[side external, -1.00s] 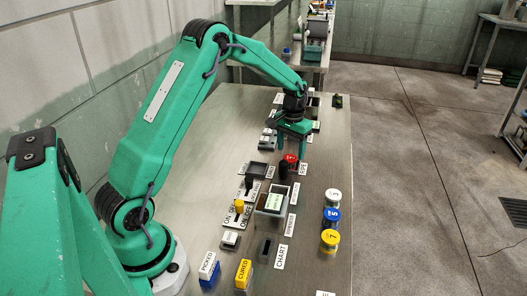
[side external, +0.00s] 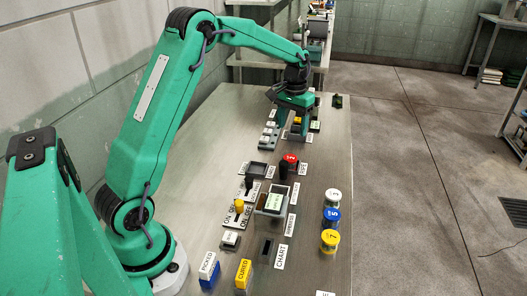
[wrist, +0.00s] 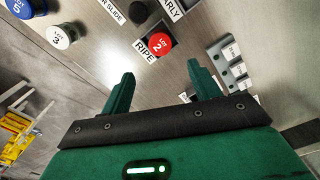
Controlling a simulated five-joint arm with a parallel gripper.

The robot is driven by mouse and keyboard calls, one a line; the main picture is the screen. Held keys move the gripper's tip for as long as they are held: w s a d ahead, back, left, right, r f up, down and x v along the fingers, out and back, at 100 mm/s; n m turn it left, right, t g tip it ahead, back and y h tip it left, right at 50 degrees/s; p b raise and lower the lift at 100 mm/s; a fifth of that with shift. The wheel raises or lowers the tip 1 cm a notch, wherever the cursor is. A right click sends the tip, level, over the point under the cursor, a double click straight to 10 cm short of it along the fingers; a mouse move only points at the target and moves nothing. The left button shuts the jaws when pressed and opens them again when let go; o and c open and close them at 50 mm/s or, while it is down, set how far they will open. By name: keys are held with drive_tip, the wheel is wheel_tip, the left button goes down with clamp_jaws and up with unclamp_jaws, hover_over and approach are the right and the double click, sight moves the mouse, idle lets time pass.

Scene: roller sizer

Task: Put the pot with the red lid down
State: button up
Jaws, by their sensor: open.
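The pot with the red lid (side external: 290,158) stands upright on the steel table, beside a white label. In the wrist view its red lid (wrist: 160,44) is seen beside the RIPE label (wrist: 146,48). The pot's body is mostly hidden there. My gripper (side external: 290,136) is open and empty, beyond the pot and clear of it. In the wrist view its two fingers (wrist: 160,75) are spread, with bare table between them and the red lid ahead of them.
A dark upright piece (side external: 283,169) is close to the red-lidded pot. A grey bin (side external: 261,201) is nearer the camera. Pots with white (side external: 332,194), blue (side external: 332,214) and yellow (side external: 330,237) lids stand at the right. A grey switch block (wrist: 232,65) is right of the fingers.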

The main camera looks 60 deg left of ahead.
drive_tip(key=shift+r, duration=0.1)
drive_tip(key=s+d+r+m+t, duration=0.2)
drive_tip(key=s+d+r+t, duration=0.1)
drive_tip(key=s+d+r, duration=0.75)
drive_tip(key=s+d+m+t, duration=0.1)
drive_tip(key=s+d, duration=0.1)
drive_tip(key=s, duration=0.6)
drive_tip(key=s+d+t, duration=0.1)
drive_tip(key=s+d, duration=0.1)
drive_tip(key=s, duration=0.7)
drive_tip(key=shift+d+m+t, duration=0.3)
drive_tip(key=shift+d+m, duration=0.05)
drive_tip(key=shift+m, duration=0.05)
drive_tip(key=shift+r, duration=0.1)
idle(0.3)
